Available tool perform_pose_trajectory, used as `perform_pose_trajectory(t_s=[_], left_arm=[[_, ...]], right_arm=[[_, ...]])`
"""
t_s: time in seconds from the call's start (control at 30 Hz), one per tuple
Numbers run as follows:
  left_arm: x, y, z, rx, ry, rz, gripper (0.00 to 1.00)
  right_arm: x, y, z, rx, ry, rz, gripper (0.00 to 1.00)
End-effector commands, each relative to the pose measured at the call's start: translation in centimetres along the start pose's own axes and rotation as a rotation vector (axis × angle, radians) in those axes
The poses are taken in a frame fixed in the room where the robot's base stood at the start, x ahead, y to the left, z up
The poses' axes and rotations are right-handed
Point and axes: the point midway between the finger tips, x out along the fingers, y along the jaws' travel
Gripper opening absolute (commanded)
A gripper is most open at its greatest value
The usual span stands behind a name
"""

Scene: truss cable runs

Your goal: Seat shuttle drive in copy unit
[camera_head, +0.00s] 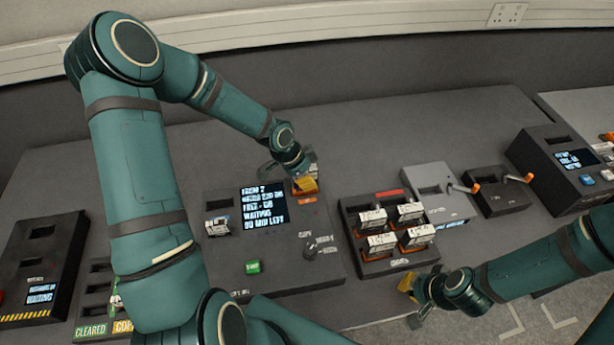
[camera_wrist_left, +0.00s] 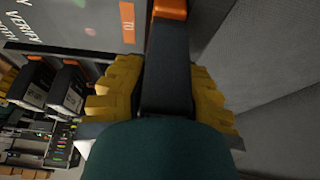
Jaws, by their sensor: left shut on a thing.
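The copy unit (camera_head: 225,268) is a dark box with a lit screen, a green button and a knob, in the middle of the bench. My left gripper (camera_head: 303,184) is over its far right corner, by the orange label. In the left wrist view its yellow fingers (camera_wrist_left: 160,95) are shut on a dark drive with an orange end (camera_wrist_left: 166,60), likely the shuttle drive. Whether it sits in a slot is hidden. A white-labelled drive (camera_head: 217,226) stands in the copy unit's left side. My right gripper (camera_head: 412,302) is apart from everything, near the bench's front edge, fingers spread and empty.
A dark rack (camera_head: 372,268) right of the copy unit holds several white-labelled, orange-based drives. Dark boxes stand left (camera_head: 60,240) and far right (camera_head: 540,155).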

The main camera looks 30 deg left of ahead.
Motion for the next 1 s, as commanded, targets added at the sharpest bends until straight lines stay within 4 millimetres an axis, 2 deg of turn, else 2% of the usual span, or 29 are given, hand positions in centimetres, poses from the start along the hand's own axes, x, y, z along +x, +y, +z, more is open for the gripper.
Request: perform_pose_trajectory(t_s=[1.0], left_arm=[[1.1, 0.0, 0.4, 0.000, 0.000, -0.001, 0.00]], right_arm=[[0.9, 0.3, 0.1, 0.000, 0.000, 0.000, 0.00]])
